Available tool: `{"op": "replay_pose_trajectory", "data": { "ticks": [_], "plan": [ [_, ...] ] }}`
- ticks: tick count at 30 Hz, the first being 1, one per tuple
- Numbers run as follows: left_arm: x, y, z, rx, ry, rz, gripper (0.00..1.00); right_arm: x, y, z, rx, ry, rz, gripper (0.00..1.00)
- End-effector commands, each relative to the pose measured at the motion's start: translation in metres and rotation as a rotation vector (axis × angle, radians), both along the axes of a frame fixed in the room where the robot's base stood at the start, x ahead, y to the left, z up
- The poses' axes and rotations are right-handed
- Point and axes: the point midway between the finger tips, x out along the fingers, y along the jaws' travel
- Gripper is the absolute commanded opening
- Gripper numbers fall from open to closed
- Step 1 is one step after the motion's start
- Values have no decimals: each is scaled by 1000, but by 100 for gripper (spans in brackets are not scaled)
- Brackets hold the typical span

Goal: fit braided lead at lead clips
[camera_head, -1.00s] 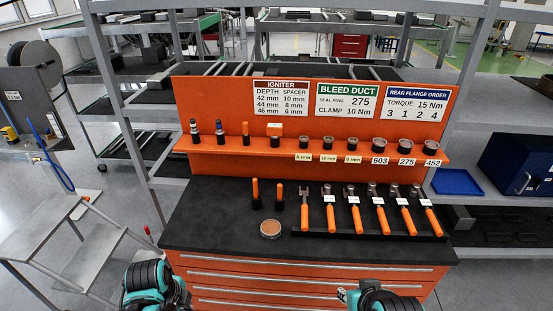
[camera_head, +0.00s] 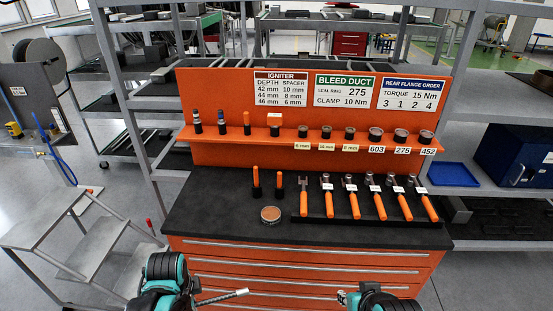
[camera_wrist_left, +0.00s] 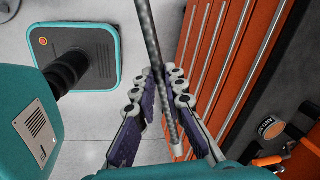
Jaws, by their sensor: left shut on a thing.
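The braided lead (camera_wrist_left: 152,45) is a thin grey rod-like length in the left wrist view, running from the top edge down between my left fingers. My left gripper (camera_wrist_left: 158,85) is shut on it. I cannot make out any lead clips.
An orange drawer bench (camera_head: 300,262) stands just ahead. Its dark top holds a tool rack (camera_head: 360,222) with orange-handled tools and a round tin (camera_head: 270,216). Above is a shelf (camera_head: 280,148) of small parts. Grey steps (camera_head: 70,235) stand left; a blue tray (camera_head: 453,175) lies right.

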Motion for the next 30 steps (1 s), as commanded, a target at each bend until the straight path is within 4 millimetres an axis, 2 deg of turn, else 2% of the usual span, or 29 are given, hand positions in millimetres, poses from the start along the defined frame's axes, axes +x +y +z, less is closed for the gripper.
{"op": "replay_pose_trajectory", "data": {
  "ticks": [5, 12, 18, 24, 30],
  "plan": [
    [20, -8, -30, 1, 1, 236, 0, 0, 0, -24, 0, 0, 0, 28],
    [56, -27, -83, 0, 0, 723, 0, 0, 0, -59, 0, 0, 0, 28],
    [77, -43, -120, -1, 0, 1066, 0, 0, 0, -81, 0, 0, 0, 28],
    [86, -51, -136, -2, 1, 1238, 0, 0, 0, -88, 0, 0, 0, 28],
    [87, -52, -137, -3, -1, 1265, 0, 0, 0, -88, 0, 0, 0, 28]
  ]
}}
